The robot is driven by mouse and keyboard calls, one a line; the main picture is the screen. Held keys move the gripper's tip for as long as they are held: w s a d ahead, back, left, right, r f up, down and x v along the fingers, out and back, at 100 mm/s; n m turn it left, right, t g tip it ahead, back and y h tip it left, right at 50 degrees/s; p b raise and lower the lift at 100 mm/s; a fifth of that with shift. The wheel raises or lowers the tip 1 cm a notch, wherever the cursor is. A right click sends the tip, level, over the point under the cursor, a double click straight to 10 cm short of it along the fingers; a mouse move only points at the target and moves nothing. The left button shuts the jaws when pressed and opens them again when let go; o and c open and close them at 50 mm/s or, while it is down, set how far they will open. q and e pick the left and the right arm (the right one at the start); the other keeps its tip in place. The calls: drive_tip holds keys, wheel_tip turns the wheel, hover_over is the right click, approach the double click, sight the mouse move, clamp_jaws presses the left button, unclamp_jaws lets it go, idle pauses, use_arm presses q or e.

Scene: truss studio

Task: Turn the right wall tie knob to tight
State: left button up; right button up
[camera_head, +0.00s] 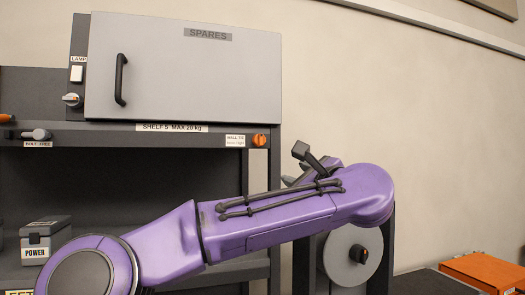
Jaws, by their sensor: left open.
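The right wall tie knob (259,140) is a small orange knob on the right end of the dark shelf edge. It sits just right of a white label (235,141) reading WALL TIE, whose small second line is hard to read. My left gripper (299,168) is at the end of my purple arm, right of and a little below the knob and apart from it in the picture. Its dark fingers are open, and the arm and wrist partly hide them. I see nothing between them. My right gripper is out of view.
A grey SPARES cabinet (190,75) with a black handle stands above the shelf edge (90,135). A switch, a dial and another knob (37,134) are at left. A POWER box (45,240) stands lower left. A white reel (346,256) and orange case (485,272) are at right.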

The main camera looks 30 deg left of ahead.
sight(262, 139)
use_arm(q)
drive_tip(key=s+a+r+n+g+p, duration=0.1)
drive_tip(key=s+a+r+n+p, duration=0.2)
drive_tip(key=r, duration=0.6)
drive_tip(key=shift+n, duration=0.7)
drive_tip(key=p+x, duration=0.1)
drive_tip(key=x, duration=0.2)
drive_tip(key=p+x, duration=0.1)
drive_tip(key=x, duration=0.2)
drive_tip(key=p+x, duration=0.2)
drive_tip(key=x, duration=0.1)
drive_tip(key=shift+s+a+f, duration=0.15)
drive_tip(key=shift+s+f, duration=0.1)
drive_tip(key=shift+f, duration=0.05)
drive_tip(key=shift+w+a+f, duration=0.1)
drive_tip(key=shift+a, duration=0.05)
drive_tip(key=shift+w+f, duration=0.1)
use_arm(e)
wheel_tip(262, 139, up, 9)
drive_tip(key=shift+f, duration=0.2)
use_arm(q)
drive_tip(key=shift+c, duration=0.3)
drive_tip(key=c, duration=0.7)
